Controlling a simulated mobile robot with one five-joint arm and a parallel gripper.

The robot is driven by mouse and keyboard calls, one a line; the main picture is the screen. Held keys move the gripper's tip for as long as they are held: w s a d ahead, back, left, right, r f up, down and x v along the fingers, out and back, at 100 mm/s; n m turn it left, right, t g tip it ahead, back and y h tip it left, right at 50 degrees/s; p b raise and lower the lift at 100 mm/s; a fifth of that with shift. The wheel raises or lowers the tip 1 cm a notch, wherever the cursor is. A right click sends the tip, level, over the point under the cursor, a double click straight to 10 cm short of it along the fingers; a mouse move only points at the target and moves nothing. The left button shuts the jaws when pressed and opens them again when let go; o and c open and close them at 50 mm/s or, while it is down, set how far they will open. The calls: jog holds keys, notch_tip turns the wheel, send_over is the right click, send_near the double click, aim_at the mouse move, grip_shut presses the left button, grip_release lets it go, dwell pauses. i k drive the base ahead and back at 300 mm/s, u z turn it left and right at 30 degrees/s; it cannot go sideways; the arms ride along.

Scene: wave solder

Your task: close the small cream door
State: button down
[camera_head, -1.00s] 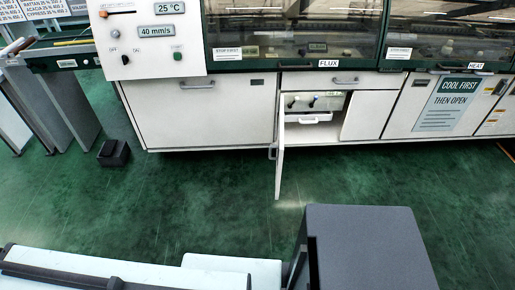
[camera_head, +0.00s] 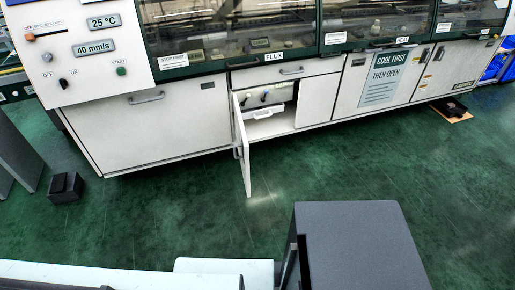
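The small cream door (camera_head: 244,152) stands open under the FLUX section of the machine. It is hinged on the left of its opening and swung out toward me, seen nearly edge-on. Behind it the small cabinet (camera_head: 284,127) shows its inside, with a white tray (camera_head: 264,112) and some fittings. My gripper is not clearly visible; only grey and pale parts of my own body show at the bottom of the view.
A wide cream panel (camera_head: 150,130) is left of the door. A drawer (camera_head: 287,72) sits above the opening. A black box (camera_head: 65,187) lies on the green floor at left. The floor in front of the door is clear.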

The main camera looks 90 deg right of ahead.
aim_at(242, 145)
jog(key=z, duration=2.75)
jog(key=i, duration=0.6)
jog(key=k, duration=0.6)
jog(key=u, duration=2.65)
jog(key=k, duration=0.8)
jog(key=z, duration=0.05)
